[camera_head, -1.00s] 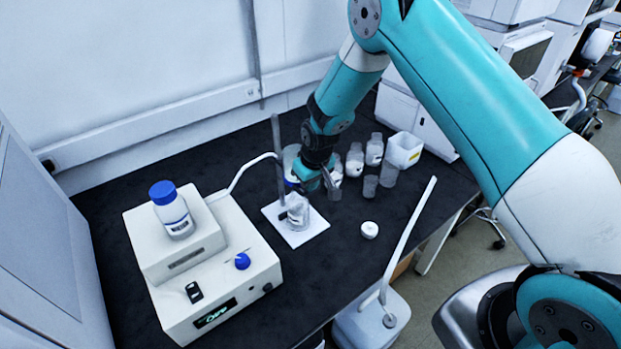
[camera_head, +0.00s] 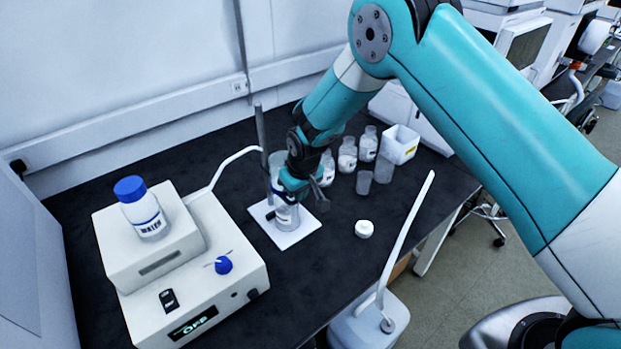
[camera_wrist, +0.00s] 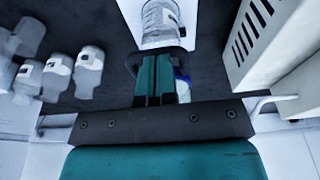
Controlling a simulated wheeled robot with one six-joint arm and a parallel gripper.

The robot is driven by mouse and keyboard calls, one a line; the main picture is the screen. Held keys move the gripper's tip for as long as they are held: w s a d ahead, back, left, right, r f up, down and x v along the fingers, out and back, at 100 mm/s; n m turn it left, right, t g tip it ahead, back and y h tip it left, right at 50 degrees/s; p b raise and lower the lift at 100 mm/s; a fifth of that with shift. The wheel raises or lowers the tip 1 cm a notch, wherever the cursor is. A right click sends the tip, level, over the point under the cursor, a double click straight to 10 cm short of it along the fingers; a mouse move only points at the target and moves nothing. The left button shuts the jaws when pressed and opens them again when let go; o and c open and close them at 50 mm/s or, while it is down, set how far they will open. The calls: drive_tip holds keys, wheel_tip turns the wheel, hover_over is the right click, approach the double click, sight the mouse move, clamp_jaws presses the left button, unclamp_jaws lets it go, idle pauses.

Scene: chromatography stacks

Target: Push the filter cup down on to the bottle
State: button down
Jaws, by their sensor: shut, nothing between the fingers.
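A clear bottle (camera_head: 287,217) stands on a white base plate (camera_head: 268,232) beside an upright rod (camera_head: 261,140). The clear filter cup (camera_head: 277,162) shows above it, with some blue low down, mostly behind my gripper (camera_head: 303,195). The joint between cup and bottle is hidden, so I cannot tell whether they touch. In the wrist view my gripper (camera_wrist: 156,62) has its teal fingers together and empty. The labelled clear bottle (camera_wrist: 162,22) is past the fingertips there, a dark curved part lies around them, and something blue and white is just behind.
A white instrument (camera_head: 195,262) carries a blue-capped bottle (camera_head: 142,208) on the left. Several small bottles (camera_head: 348,155) and a white box (camera_head: 401,144) stand at the back right. A small white cap (camera_head: 364,228) lies on the clear bench in front, near a white tube (camera_head: 408,245).

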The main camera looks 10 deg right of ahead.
drive_tip(key=shift+s+a+f, duration=0.1)
drive_tip(key=shift+s, duration=0.05)
drive_tip(key=shift+a+r, duration=0.1)
drive_tip(key=shift+r, duration=0.2)
drive_tip(key=r, duration=0.2)
drive_tip(key=w+r+p, duration=0.1)
drive_tip(key=r, duration=0.1)
drive_tip(key=shift+r+p, duration=0.2)
drive_tip(key=shift+p, duration=0.1)
drive_tip(key=b+v, duration=0.3)
drive_tip(key=v, duration=0.6)
drive_tip(key=shift+s+r, duration=0.1)
drive_tip(key=s+d+r+g+y+b, duration=0.1)
drive_tip(key=s+d+r+y, duration=0.15)
drive_tip(key=s+r, duration=0.95)
drive_tip(key=s+d+n+g, duration=0.1)
drive_tip(key=s+d, duration=0.2)
drive_tip(key=s, duration=1.6)
drive_tip(key=shift+d+r+n+y+b, duration=0.15)
drive_tip(key=shift+r+n+y+b, duration=0.05)
drive_tip(key=shift+n+y+b, duration=0.2)
